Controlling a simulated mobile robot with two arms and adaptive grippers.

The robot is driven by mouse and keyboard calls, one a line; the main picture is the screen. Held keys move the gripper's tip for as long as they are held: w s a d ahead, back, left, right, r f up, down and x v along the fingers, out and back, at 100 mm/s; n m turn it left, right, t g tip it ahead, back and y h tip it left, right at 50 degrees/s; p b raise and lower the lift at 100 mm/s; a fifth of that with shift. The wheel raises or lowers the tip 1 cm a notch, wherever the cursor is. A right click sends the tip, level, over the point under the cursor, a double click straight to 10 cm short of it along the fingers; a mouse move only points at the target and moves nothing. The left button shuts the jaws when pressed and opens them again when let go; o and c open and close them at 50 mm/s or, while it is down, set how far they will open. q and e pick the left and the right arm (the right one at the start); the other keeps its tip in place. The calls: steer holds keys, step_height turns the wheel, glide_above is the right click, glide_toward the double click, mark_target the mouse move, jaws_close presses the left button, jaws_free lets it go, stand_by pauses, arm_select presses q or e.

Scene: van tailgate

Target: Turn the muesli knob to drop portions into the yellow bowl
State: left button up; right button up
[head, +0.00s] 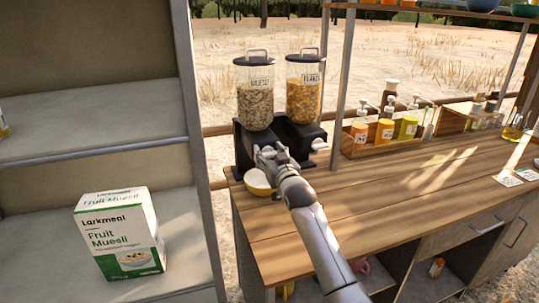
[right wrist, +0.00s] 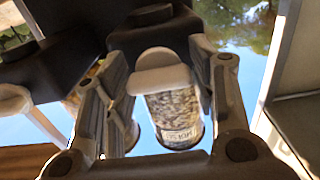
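The muesli dispenser (head: 256,97) stands on the left of the pair on the wooden counter; its clear canister holds pale muesli. My right gripper (head: 268,156) is in front of its base and hides its knob in the head view. In the right wrist view the pale muesli knob (right wrist: 160,79) lies between the fingers of my right gripper (right wrist: 160,70), with a finger against each end. The labelled muesli canister (right wrist: 176,115) shows upside down behind it. The yellow bowl (head: 259,184) sits below the dispenser, partly hidden by my gripper; its contents cannot be made out. My left gripper is out of view.
The flakes dispenser (head: 303,92) stands close on the right, its white knob (head: 319,144) near my gripper. A wooden tray (head: 372,151) of bottles is further right. A muesli box (head: 119,234) stands on the shelf at left. The front of the counter (head: 390,190) is mostly clear.

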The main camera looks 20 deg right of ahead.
steer(key=c, duration=0.5)
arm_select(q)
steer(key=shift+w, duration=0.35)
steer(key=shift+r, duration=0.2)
arm_select(e)
steer(key=shift+m, duration=0.3)
steer(key=m+p, duration=0.2)
steer(key=m, duration=0.1)
steer(key=shift+r, duration=0.1)
steer(key=m+p, duration=0.2)
steer(key=m, duration=0.2)
steer(key=shift+d, duration=0.15)
steer(key=m+p, duration=0.1)
steer(key=m, duration=0.4)
steer(key=shift+m+p, duration=0.3)
arm_select(q)
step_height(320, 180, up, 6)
steer(key=p, duration=0.1)
arm_select(e)
steer(key=shift+f+m, duration=0.15)
steer(key=shift+m, duration=0.95)
steer(key=shift+f+m, duration=0.15)
steer(key=shift+m, duration=0.95)
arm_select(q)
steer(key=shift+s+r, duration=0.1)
